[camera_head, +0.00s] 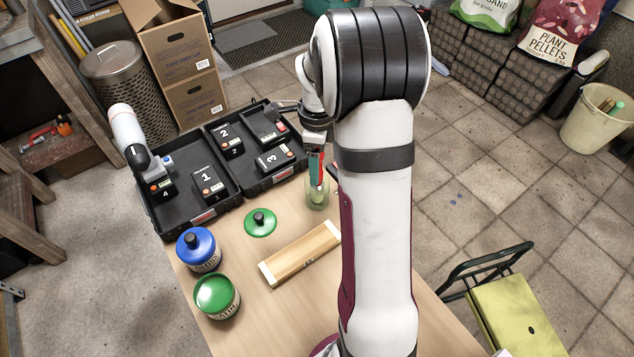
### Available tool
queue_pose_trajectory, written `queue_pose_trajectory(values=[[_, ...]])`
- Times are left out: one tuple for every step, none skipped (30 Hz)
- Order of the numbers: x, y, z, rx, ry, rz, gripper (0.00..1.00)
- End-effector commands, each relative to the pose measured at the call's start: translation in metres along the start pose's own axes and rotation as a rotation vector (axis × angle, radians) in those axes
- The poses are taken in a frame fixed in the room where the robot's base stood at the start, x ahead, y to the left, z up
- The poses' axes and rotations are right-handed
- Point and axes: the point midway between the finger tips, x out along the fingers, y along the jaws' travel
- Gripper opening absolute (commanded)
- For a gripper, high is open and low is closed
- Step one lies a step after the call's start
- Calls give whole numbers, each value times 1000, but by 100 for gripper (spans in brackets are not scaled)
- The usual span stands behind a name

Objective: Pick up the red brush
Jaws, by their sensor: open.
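A red brush (320,168) stands upright in a small greenish glass jar (317,196) on the wooden table, beside a teal-green handle. My gripper (315,150) is right over the jar, pointing down, with its fingertips by the tops of the brush handles. The jaws are open; at this size I cannot tell whether the brush lies between them. My arm hides the area just right of the jar.
A black tray (215,222) with numbered black batteries and a white-and-black tool (130,135) is left of the jar.

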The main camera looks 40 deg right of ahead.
Motion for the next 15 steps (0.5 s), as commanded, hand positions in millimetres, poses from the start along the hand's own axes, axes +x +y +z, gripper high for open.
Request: queue_pose_trajectory(values=[[3, 0, 0, 0, 0, 1, 71], [3, 0, 0, 0, 0, 1, 71], [3, 0, 0, 0, 0, 0, 71], [3, 0, 0, 0, 0, 0, 71], [3, 0, 0, 0, 0, 0, 71], [3, 0, 0, 0, 0, 0, 71], [3, 0, 0, 0, 0, 0, 68], [3, 0, 0, 0, 0, 0, 62], [2, 0, 0, 0, 0, 0, 55], [2, 0, 0, 0, 0, 0, 50], [2, 0, 0, 0, 0, 0, 44], [2, 0, 0, 0, 0, 0, 37], [2, 0, 0, 0, 0, 0, 32], [2, 0, 0, 0, 0, 0, 26], [2, 0, 0, 0, 0, 0, 19]])
